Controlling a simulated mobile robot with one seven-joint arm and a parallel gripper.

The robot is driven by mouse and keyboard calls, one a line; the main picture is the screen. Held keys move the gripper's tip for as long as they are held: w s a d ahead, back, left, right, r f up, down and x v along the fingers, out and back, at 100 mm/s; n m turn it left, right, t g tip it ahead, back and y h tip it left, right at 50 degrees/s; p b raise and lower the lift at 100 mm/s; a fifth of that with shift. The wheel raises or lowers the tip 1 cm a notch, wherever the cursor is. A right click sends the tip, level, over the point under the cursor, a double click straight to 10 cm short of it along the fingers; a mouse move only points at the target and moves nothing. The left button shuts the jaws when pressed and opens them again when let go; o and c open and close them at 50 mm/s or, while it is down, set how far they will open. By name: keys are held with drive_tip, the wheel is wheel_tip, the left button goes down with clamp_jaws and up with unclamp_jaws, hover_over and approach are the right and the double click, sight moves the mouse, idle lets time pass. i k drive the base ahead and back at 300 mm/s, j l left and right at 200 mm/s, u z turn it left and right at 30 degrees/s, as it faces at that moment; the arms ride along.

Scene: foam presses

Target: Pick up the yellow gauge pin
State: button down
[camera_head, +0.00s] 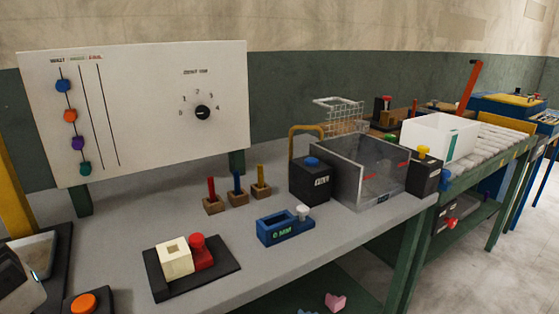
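The yellow gauge pin (260,175) stands upright in a small wooden block (261,190) on the grey bench. It is the rightmost of a row of three pins. The blue pin (237,182) stands in its own block just left of it, and the red pin (211,188) in another block further left. Nothing touches the yellow pin's upper part.
A blue gauge block marked "0 MM" (284,232) lies in front of the pins. A black box with a blue button (311,182) and a clear-walled bin (362,172) stand to the right. A black base (216,277) holds cream and red parts at front left.

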sight(260, 167)
drive_tip(key=u, duration=0.3)
drive_tip(key=l+u, duration=0.35)
drive_tip(key=k+l+u, duration=0.1)
drive_tip(key=l+u, duration=0.25)
drive_tip(key=l, duration=0.15)
drive_tip(key=k+l+u, duration=0.1)
drive_tip(key=l, duration=0.4)
drive_tip(key=k+l+u, duration=0.1)
drive_tip(key=l, duration=0.4)
drive_tip(key=i+l, duration=0.1)
drive_tip(key=l, duration=0.25)
drive_tip(key=i+l, duration=0.15)
drive_tip(key=l, duration=0.2)
drive_tip(key=i, duration=1.05)
